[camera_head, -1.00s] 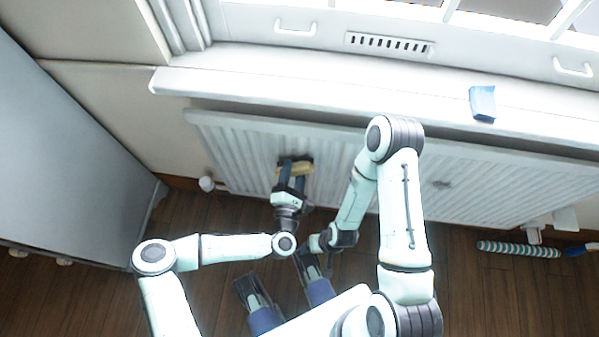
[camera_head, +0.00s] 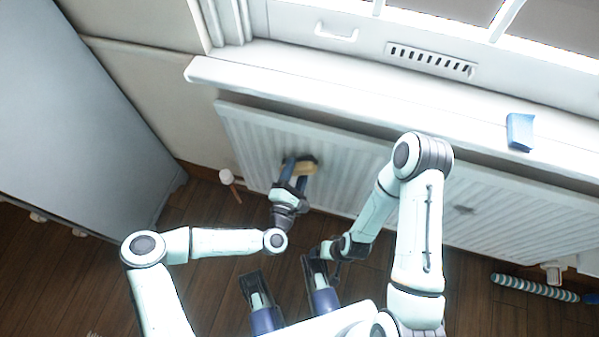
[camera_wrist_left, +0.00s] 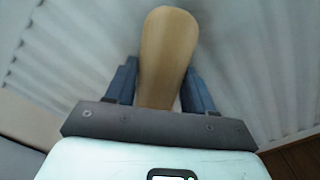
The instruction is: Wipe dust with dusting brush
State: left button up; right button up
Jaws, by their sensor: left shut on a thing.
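My left gripper (camera_head: 292,190) is shut on the dusting brush (camera_head: 304,168), held against or just in front of the white ribbed radiator (camera_head: 350,160); contact cannot be told. In the left wrist view the brush's tan wooden handle (camera_wrist_left: 165,55) stands between the two blue fingers, and its bristles are hidden. A dark smudge shows on the radiator around the brush. Another grey dust patch (camera_head: 464,210) lies on the radiator further right. My right gripper (camera_head: 318,264) hangs low beside my base, away from the radiator; its jaws are unclear.
A white sill (camera_head: 300,80) runs above the radiator, with a blue object (camera_head: 520,131) on it. A striped roller (camera_head: 535,288) lies on the wooden floor at right. A white-headed item (camera_head: 226,177) stands left of the radiator. A grey cabinet (camera_head: 70,120) fills the left.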

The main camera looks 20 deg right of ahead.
aim_at(309, 173)
pick_arm(q)
jog(key=shift+r+p, duration=0.3)
jog(key=shift+r, duration=0.4)
jog(key=shift+s+d, duration=0.5)
jog(key=shift+d, duration=0.3)
jog(key=shift+s+d, duration=0.5)
jog(key=shift+d, duration=0.3)
jog(key=shift+s+d, duration=0.65)
jog(key=shift+d, duration=0.3)
jog(key=shift+s+d, duration=0.6)
jog(key=shift+d, duration=0.3)
jog(key=shift+s+d, duration=0.65)
jog(key=shift+d, duration=0.3)
pick_arm(e)
jog(key=shift+s+a+r, duration=0.25)
jog(key=shift+s+r, duration=0.1)
jog(key=shift+s, duration=0.3)
pick_arm(q)
jog(key=p+v, duration=0.1)
jog(key=v, duration=0.5)
pick_arm(e)
jog(key=shift+w+d+r, duration=0.1)
jog(key=shift+w+r, duration=0.1)
jog(key=shift+r, duration=0.6)
